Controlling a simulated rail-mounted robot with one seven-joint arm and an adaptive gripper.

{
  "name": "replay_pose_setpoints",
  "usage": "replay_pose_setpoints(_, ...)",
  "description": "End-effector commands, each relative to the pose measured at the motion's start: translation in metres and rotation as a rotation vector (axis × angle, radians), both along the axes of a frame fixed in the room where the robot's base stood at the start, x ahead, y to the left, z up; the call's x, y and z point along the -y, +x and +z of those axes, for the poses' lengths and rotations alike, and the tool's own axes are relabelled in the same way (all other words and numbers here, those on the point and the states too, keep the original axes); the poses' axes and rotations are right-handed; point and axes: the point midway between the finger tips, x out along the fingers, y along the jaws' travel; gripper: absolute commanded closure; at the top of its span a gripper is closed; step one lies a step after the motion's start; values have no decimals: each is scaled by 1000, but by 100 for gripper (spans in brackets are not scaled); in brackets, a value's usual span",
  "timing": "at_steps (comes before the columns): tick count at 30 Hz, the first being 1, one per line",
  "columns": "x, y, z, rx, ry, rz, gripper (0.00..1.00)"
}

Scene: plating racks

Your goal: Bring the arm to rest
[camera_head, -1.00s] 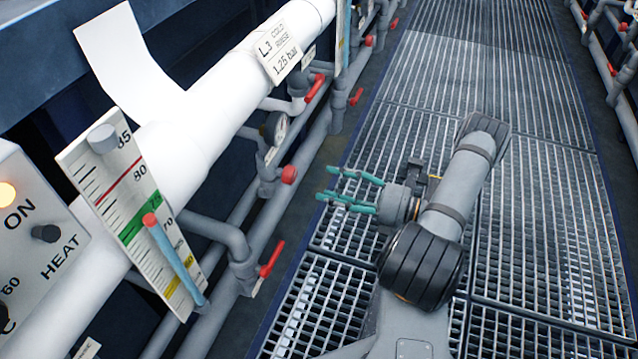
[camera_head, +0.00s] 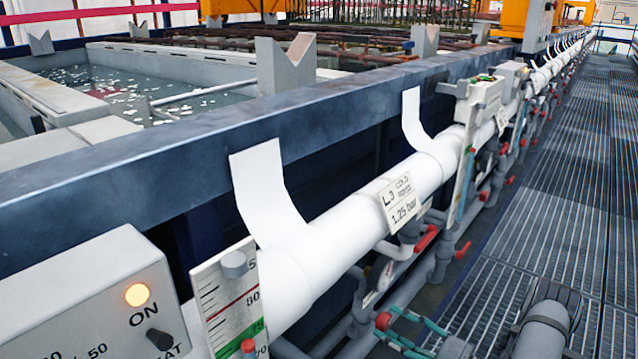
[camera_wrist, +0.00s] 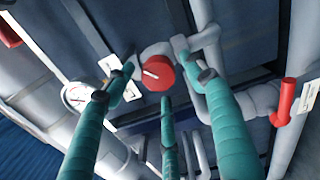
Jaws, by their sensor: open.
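My gripper (camera_head: 412,336) shows at the bottom edge of the head view, right of centre, with teal fingers pointing left towards the pipes. Most of my arm is cut off below the frame. In the wrist view my gripper (camera_wrist: 155,78) has its teal fingers spread apart, with nothing held between them. A round red knob (camera_wrist: 158,73) shows beyond the fingertips, among grey pipes. I cannot tell how far it is from them.
A white pipe (camera_head: 335,254) with valves and gauges runs along the dark tank wall. A control box (camera_head: 90,300) with a lit lamp and a scale plate (camera_head: 222,300) stand at lower left. The grating walkway (camera_head: 560,220) at right looks clear.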

Motion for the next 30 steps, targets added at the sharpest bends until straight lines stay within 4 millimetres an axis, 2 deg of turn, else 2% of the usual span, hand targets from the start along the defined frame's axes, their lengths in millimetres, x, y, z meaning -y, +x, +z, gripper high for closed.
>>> replay_pose_setpoints(1, -7, 5, 0, 1, -1, 3, 45)
replay_pose_setpoints(7, -23, 19, 0, 1, 1, -1, 45)
replay_pose_setpoints(25, -18, 16, 3, 2, -1, -3, 45)
replay_pose_setpoints(30, 2, 1, 0, -1, 1, -6, 45)
